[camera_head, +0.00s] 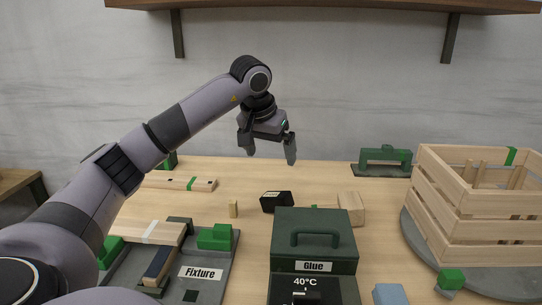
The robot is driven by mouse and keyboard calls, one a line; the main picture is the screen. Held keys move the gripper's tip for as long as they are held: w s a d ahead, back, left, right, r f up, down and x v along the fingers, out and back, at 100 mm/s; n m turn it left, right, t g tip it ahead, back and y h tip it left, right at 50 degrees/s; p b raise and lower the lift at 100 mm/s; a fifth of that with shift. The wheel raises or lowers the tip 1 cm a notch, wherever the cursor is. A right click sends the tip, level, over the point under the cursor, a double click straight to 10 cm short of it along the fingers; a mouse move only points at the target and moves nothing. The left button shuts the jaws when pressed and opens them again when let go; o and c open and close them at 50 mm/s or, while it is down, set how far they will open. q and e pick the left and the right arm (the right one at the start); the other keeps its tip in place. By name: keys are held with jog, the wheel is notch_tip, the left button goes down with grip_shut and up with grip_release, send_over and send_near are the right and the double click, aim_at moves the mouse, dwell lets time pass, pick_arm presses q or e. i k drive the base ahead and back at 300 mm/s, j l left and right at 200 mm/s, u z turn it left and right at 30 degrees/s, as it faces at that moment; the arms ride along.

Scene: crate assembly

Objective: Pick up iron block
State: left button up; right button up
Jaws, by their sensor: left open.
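A small dark block (277,201) with a pale label on its top lies on the table behind the glue box. It looks like the iron block, but the label is too small to read. My left gripper (271,156) is open and empty, fingers pointing down. It hangs above the back of the table and shows higher in the picture than the dark block, apart from it. My right gripper is out of view.
A green glue box (313,235) stands in front of the dark block. A fixture (216,264) is front left; a slatted wooden crate (480,245) stands right.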

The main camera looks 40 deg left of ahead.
aim_at(270, 199)
jog(key=k, duration=1)
